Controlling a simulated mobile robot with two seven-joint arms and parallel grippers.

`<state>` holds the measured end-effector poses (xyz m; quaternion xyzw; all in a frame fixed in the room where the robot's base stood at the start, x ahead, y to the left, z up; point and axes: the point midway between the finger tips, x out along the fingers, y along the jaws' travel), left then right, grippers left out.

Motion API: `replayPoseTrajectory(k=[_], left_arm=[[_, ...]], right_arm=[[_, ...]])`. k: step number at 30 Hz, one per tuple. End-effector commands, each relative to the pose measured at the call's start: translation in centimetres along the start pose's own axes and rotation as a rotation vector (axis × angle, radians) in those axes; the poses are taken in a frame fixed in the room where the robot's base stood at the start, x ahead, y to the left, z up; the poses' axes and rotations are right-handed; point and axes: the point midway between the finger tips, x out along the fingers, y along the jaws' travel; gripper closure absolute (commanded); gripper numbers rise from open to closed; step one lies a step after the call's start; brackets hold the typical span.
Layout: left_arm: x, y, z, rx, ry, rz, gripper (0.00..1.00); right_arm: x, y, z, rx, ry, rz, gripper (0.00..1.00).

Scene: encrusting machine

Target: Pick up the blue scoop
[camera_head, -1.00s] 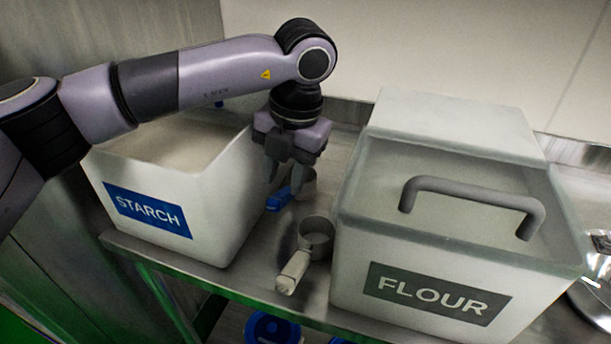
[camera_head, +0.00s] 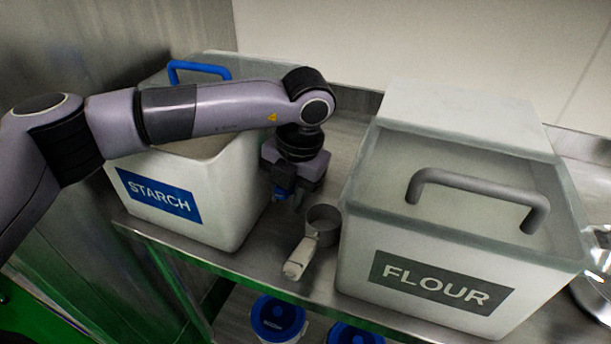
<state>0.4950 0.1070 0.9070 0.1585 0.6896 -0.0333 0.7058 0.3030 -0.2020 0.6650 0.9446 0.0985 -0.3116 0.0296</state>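Only a little of the blue scoop (camera_head: 280,192) shows, between the STARCH bin and my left gripper; the rest is hidden behind the gripper. My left gripper (camera_head: 290,197) points down at the scoop, with its fingers low beside the blue part. The fingers overlap the scoop in view, so I cannot tell whether they are closed on it. My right gripper is not in view.
The open STARCH bin (camera_head: 228,205) stands close left of the gripper, with a blue handle (camera_head: 200,70) behind it. The lidded FLOUR bin (camera_head: 360,235) stands right. A metal scoop with a pale handle (camera_head: 299,258) lies between them. Blue-lidded tubs (camera_head: 278,316) sit below.

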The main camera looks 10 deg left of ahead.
Motion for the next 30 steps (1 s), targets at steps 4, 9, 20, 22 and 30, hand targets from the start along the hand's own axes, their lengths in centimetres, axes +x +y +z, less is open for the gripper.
replayPoseTrajectory(k=[4,9,20,22,30], left_arm=[[-0.1,0.0,0.1,-0.001,-0.003,0.0,1.0],[-0.2,0.0,0.1,-0.001,-0.003,0.0,1.0],[-3.9,0.7,0.1,-0.001,-0.006,0.0,1.0],[-5.2,0.9,0.1,-0.001,-0.008,0.0,1.0],[-10.8,1.9,0.1,-0.002,-0.007,0.0,1.0]], right_arm=[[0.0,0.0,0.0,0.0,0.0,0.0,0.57],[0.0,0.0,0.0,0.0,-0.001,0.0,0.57],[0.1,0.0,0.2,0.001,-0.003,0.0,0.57],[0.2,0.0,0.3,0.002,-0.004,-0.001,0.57],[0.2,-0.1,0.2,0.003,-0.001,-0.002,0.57]])
